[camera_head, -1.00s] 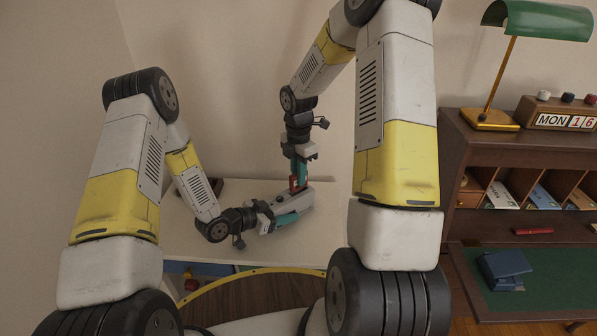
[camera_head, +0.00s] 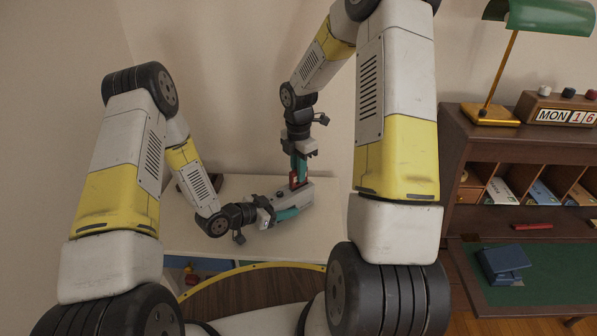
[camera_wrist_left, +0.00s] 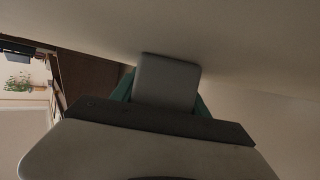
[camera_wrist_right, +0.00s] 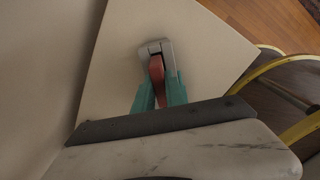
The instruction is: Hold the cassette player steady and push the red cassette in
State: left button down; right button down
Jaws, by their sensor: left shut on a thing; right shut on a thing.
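The grey cassette player (camera_head: 297,197) lies on the white table. My left gripper (camera_head: 280,212) is shut on its near left part, with a teal finger along its near side. In the left wrist view the player's grey end (camera_wrist_left: 166,82) sits between the teal fingers. The red cassette (camera_head: 294,179) stands upright at the player's top, its lower end at the slot. My right gripper (camera_head: 299,176) is shut on it from above. In the right wrist view the red cassette (camera_wrist_right: 157,74) lies between the teal fingers and reaches the grey player (camera_wrist_right: 154,48). How deep it sits is hidden.
The white table (camera_head: 225,250) is bare around the player. A dark object (camera_head: 190,185) stands at its back left, partly behind my left arm. A wooden desk (camera_head: 470,160) with a green lamp (camera_head: 540,20) stands at the right.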

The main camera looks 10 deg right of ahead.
jog(key=shift+f, duration=1.4)
pick_arm(q)
jog(key=shift+s+r, duration=0.1)
jog(key=shift+r, duration=0.05)
pick_arm(e)
jog(key=shift+s+d+f, duration=0.1)
jog(key=shift+s+f, duration=0.05)
jog(key=shift+f, duration=0.3)
dwell(0.4)
jog(key=c, duration=1.3)
grip_release()
jog(key=shift+r, duration=3.15)
pick_arm(q)
jog(key=shift+c, duration=2.4)
grip_release()
